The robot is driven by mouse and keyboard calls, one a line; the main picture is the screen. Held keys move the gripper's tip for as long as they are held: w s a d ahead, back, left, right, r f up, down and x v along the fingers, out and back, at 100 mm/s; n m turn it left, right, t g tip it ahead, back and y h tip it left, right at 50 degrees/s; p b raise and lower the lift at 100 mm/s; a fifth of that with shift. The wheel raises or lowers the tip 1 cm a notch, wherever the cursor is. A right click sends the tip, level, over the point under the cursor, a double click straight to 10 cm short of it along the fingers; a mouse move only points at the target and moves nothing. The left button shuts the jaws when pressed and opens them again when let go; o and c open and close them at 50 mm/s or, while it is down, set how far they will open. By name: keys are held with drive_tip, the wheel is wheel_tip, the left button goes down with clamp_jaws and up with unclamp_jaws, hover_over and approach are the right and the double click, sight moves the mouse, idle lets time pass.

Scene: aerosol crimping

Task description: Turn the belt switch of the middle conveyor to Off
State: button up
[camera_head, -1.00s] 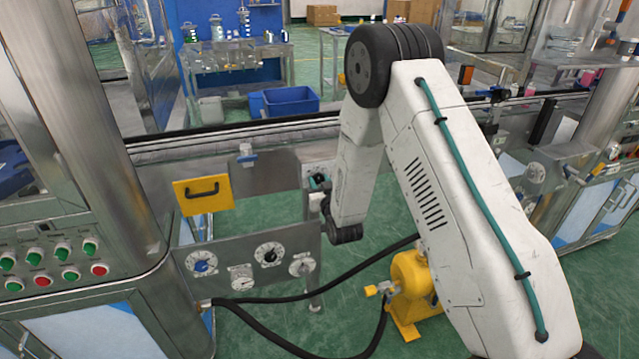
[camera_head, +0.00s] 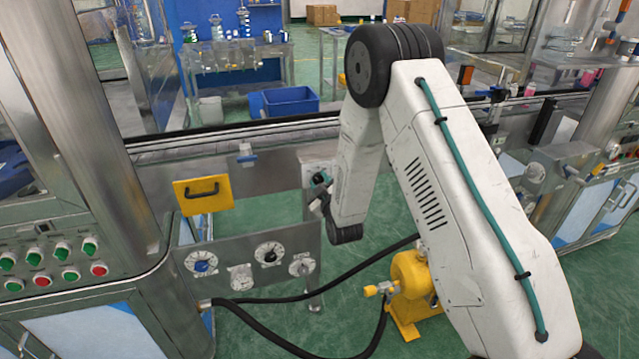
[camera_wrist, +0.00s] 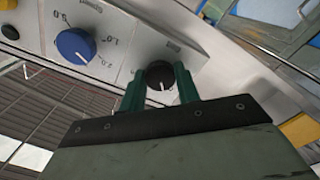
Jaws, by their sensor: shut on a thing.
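The belt switch, a round black knob (camera_wrist: 160,76) with a white pointer line, sits on a metal control plate (camera_wrist: 118,38) in the wrist view. My gripper (camera_wrist: 160,85) has its two green fingers on either side of the knob, shut on it. In the head view my gripper (camera_head: 319,188) is at the small plate on the conveyor's side, left of my forearm. There the knob is hidden by the gripper. The label by the knob is too blurred to read.
A blue speed dial (camera_wrist: 75,45) is left of the black knob on the same plate. In the head view a yellow panel with a black handle (camera_head: 203,195) is to the left. A lower plate with several dials (camera_head: 240,266) and black hoses (camera_head: 290,340) are below.

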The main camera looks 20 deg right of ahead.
drive_tip(key=shift+n, duration=0.8)
drive_tip(key=o, duration=1)
drive_tip(key=shift+s, duration=3.95)
